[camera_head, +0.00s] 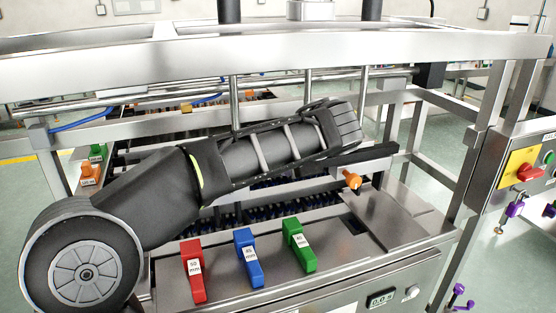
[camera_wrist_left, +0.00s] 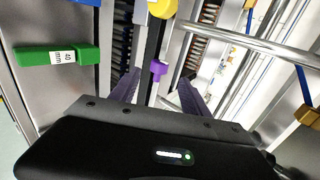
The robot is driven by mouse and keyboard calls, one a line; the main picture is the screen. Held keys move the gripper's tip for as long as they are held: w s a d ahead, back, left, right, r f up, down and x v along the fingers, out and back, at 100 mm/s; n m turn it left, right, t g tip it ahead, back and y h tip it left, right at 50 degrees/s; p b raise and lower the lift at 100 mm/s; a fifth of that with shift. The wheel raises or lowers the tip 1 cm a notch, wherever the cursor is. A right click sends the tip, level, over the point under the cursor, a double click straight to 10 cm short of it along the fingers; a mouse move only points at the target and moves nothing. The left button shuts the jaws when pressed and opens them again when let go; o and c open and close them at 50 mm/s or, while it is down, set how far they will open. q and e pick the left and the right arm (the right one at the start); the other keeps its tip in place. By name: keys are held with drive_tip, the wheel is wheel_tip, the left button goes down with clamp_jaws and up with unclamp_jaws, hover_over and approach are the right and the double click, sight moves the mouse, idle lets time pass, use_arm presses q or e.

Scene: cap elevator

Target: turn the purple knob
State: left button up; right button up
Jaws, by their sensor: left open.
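A purple knob (camera_wrist_left: 158,68) shows in the left wrist view, a small block on a pale vertical rod. My left gripper (camera_wrist_left: 159,84) is open, with one dark finger on each side of the knob in the picture. I see no contact, and cannot tell how far the knob is from the fingertips. In the head view my left arm reaches across the machine from the lower left and hides the area behind it. Other purple knobs (camera_head: 515,209) show at the right on the side frame, and at the lower right (camera_head: 460,290). My right gripper is not in view.
Red (camera_head: 193,270), blue (camera_head: 248,257) and green (camera_head: 299,245) blocks stand on the metal front panel. An orange knob (camera_head: 351,179) sits near my left arm's end. A metal rail (camera_wrist_left: 250,42) runs close right of the fingers. A control box (camera_head: 524,170) stands at right.

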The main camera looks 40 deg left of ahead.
use_arm(q)
drive_tip(key=p+x, duration=0.1)
drive_tip(key=x, duration=0.6)
drive_tip(key=shift+w+a+f+p, duration=0.15)
drive_tip(key=shift+a+f+p, duration=0.1)
drive_tip(key=shift+p, duration=0.1)
drive_tip(key=shift+c, duration=0.5)
clamp_jaws()
